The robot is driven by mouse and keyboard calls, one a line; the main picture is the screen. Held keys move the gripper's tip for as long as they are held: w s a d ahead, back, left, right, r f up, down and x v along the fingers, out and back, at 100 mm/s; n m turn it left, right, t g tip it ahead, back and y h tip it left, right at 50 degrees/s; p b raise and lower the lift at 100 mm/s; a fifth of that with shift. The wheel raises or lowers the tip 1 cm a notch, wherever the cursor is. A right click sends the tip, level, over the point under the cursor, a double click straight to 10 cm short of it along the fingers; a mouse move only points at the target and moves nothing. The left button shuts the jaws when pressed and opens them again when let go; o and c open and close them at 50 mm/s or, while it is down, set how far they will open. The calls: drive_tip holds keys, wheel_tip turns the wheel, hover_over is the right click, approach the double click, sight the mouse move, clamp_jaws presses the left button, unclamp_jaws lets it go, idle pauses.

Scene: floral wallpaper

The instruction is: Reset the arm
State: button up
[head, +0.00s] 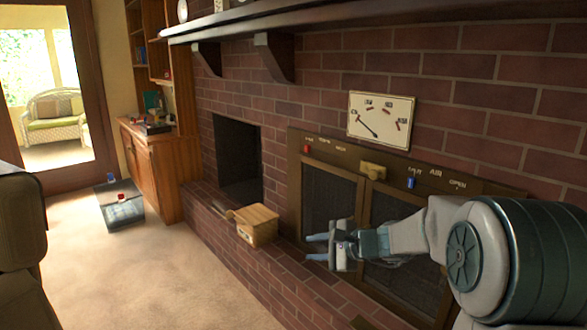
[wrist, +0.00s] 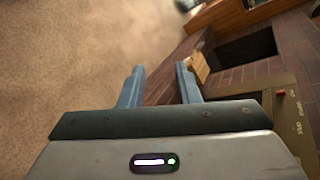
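My gripper (head: 316,247) is stretched out in front of the fireplace insert in the head view, above the brick hearth. Its two blue-grey fingers (wrist: 160,82) also show in the wrist view. They are spread apart with nothing between them. The arm reaches in from the right side of the head view. The gripper is a little to the right of a wooden box (head: 257,225) on the hearth and apart from it. The box also shows beyond the right fingertip in the wrist view (wrist: 200,68).
A panel with dark doors (head: 330,200), a red knob (head: 306,149) and a blue knob (head: 411,183) stands behind the gripper. A gauge board (head: 381,120) hangs above. The carpet (head: 150,270) is mostly clear.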

drive_tip(key=s+d+r+n+g+h+p, duration=0.1)
drive_tip(key=s+d+r+n+h+p, duration=0.2)
drive_tip(key=s, duration=0.7)
drive_tip(key=s+d+r+n+g+h+p, duration=0.2)
drive_tip(key=s+r+n+p, duration=0.3)
drive_tip(key=s, duration=0.5)
drive_tip(key=s+d+r+n+g+h+p, duration=0.2)
drive_tip(key=s+d+r+n+h+p, duration=0.2)
drive_tip(key=s, duration=0.6)
drive_tip(key=r+n+h+p, duration=0.1)
drive_tip(key=n+p, duration=0.1)
drive_tip(key=p, duration=0.1)
drive_tip(key=shift+s, duration=0.2)
drive_tip(key=shift+d+r, duration=0.1)
